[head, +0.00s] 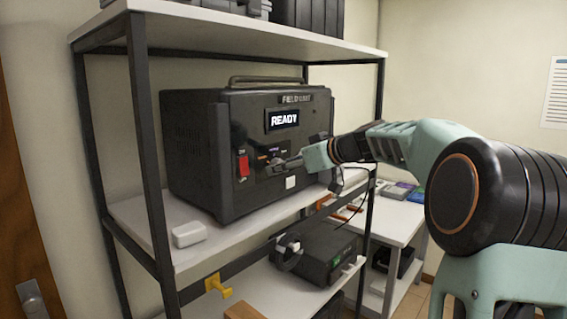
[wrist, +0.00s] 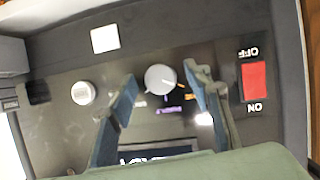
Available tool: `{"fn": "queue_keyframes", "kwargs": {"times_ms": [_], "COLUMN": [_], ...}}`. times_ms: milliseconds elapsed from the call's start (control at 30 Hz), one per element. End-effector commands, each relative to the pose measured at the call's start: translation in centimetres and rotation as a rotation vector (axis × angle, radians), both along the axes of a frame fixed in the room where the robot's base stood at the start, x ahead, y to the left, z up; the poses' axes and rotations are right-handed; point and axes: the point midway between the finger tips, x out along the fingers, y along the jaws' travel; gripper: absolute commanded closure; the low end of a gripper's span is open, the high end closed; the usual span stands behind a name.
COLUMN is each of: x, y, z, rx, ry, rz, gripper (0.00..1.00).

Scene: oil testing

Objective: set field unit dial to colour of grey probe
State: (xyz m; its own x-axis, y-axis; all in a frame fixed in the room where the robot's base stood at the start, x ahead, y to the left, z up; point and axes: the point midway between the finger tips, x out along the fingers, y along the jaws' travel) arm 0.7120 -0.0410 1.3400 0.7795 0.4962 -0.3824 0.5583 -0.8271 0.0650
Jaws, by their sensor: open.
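The field unit (head: 195,150) is a black box on the middle shelf, with a screen (head: 283,119) reading "READY". In the wrist view its panel appears upside down. A round pale dial (wrist: 160,79) has small coloured marks around it; orange and purple ones show. My gripper (wrist: 161,78) is open, with one finger on each side of this dial; whether they touch it I cannot tell. I cannot make out a grey probe in either view.
A red ON/OFF switch (wrist: 255,80) is beside the right finger. A second white knob (wrist: 83,93) and a white square (wrist: 105,39) are on the panel. A small white box (head: 188,234) lies on the shelf. A dark device (head: 320,250) sits on the shelf below.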

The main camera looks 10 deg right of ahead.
Motion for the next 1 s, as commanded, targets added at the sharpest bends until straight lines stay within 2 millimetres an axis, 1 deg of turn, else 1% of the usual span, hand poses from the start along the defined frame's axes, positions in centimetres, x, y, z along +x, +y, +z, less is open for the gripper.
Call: {"fn": "queue_keyframes", "kwargs": {"times_ms": [100,333,367,700,733,1000], "x": [0.38,0.41,0.41,0.38,0.38,0.41], "y": [0.25,0.25,0.24,0.23,0.23,0.19], "z": [-0.18,-0.22,-0.22,-0.21,-0.21,-0.16], "rx": [0.0,0.0,0.0,0.0,0.0,0.023], "ry": [0.0,0.0,0.0,0.0,0.0,0.017], "rz": [0.0,-0.001,-0.001,-0.001,-0.001,0.0], "gripper": [0.54,0.54,0.57,0.94,0.96,0.96]}}
